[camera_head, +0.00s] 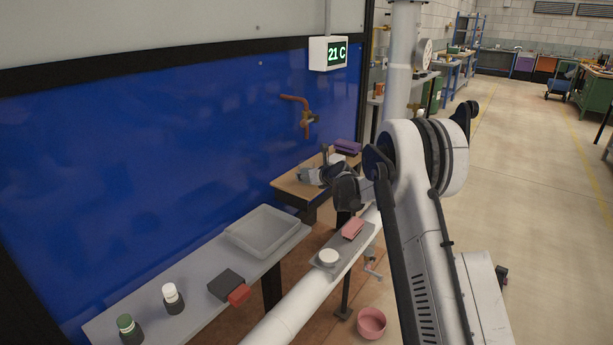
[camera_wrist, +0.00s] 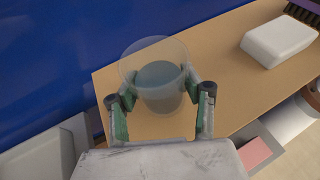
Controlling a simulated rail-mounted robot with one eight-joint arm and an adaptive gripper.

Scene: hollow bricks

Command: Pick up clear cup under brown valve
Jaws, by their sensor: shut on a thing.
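The clear cup (camera_wrist: 155,75) stands upright near the back edge of a wooden shelf (camera_wrist: 225,50), with a greyish lower part that looks like liquid or a tinted base. My gripper (camera_wrist: 160,95) has its green-padded fingers closed on both sides of the cup in the wrist view. In the head view my gripper (camera_head: 312,176) is over the shelf, and the cup is hard to make out there. The brown valve (camera_head: 307,118) is on the blue wall above the shelf. I cannot tell whether the cup touches the shelf.
A white block (camera_wrist: 278,42) and a purple brush (camera_head: 347,146) lie at the shelf's right end. A grey tray (camera_head: 268,232), a dark block (camera_head: 226,284) and two bottles stand on the lower left table. A pink bucket (camera_head: 371,322) stands on the floor.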

